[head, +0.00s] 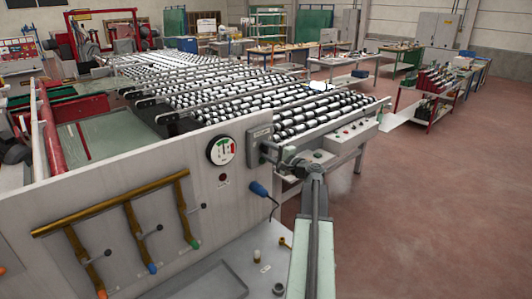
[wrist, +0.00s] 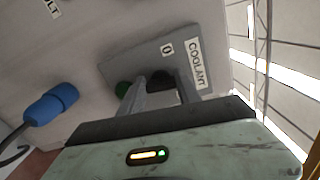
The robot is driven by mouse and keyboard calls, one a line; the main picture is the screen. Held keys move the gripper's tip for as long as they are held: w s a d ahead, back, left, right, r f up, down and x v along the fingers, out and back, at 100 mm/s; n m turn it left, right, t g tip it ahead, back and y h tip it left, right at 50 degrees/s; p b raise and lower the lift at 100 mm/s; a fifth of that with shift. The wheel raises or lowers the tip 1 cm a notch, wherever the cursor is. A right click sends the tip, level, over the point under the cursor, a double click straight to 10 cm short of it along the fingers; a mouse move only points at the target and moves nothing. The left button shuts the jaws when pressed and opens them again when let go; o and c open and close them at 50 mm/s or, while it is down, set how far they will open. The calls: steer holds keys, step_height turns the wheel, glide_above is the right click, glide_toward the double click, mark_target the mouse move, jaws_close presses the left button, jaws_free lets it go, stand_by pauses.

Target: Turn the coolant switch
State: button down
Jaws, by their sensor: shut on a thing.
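The coolant switch is on a grey plate (wrist: 140,62) with a "COOLANT" label and a "0" mark in the wrist view. In the head view its grey box (head: 253,149) is fixed to the machine's front panel, right of the round gauge. My gripper (wrist: 163,84) is at the plate, its two fingers shut on the dark switch knob (wrist: 161,77), which they largely hide. In the head view my gripper (head: 268,152) touches the front of the box. The knob's exact angle cannot be told.
A blue plug (wrist: 52,104) with a cable is left of the switch; it also hangs below the box in the head view (head: 259,188). A gauge (head: 221,150) and brass pipes (head: 135,235) are on the panel. The floor at the right (head: 435,200) is clear.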

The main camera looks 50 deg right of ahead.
steer(key=n, duration=0.4)
steer(key=shift+d+n, duration=0.15)
steer(key=shift+n, duration=0.15)
steer(key=n, duration=0.4)
steer(key=shift+f+n, duration=0.1)
steer(key=shift+n, duration=0.3)
steer(key=c, duration=0.8)
jaws_free()
steer(key=shift+c, duration=0.2)
steer(key=shift+f, duration=0.1)
steer(key=s, duration=0.7)
steer(key=shift+s+a, duration=0.3)
